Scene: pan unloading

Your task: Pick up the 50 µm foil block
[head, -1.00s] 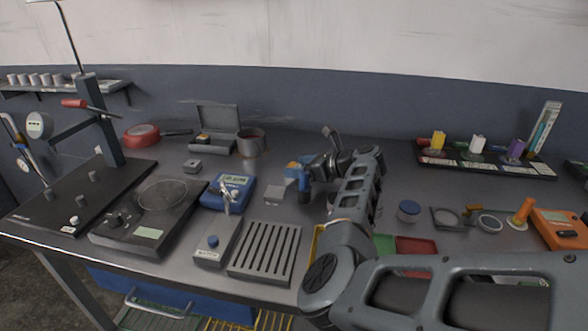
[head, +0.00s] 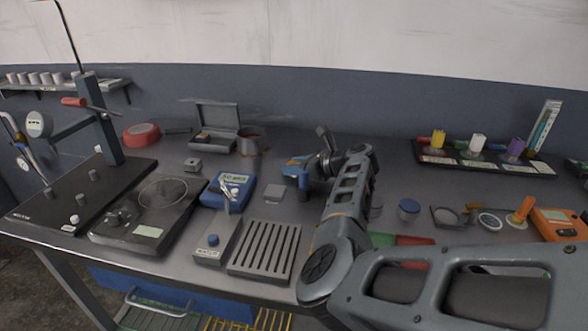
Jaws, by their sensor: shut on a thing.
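My gripper (head: 293,172), with blue finger parts, is at the middle of the bench, just right of and a little behind a flat grey square block (head: 275,190). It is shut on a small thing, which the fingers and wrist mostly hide. A little orange-yellow shows at the fingers. No 50 µm mark is readable, so I cannot tell from the marking which block is held. An open grey case (head: 217,118) at the back holds a small orange-and-dark block (head: 203,136).
A slotted grey rack (head: 265,250), a blue meter (head: 229,188) and a black hot plate (head: 148,213) stand left of my arm. A grey cup (head: 250,142) is behind. Red and green trays, a blue-lidded jar (head: 409,208) and an orange meter (head: 560,228) lie right.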

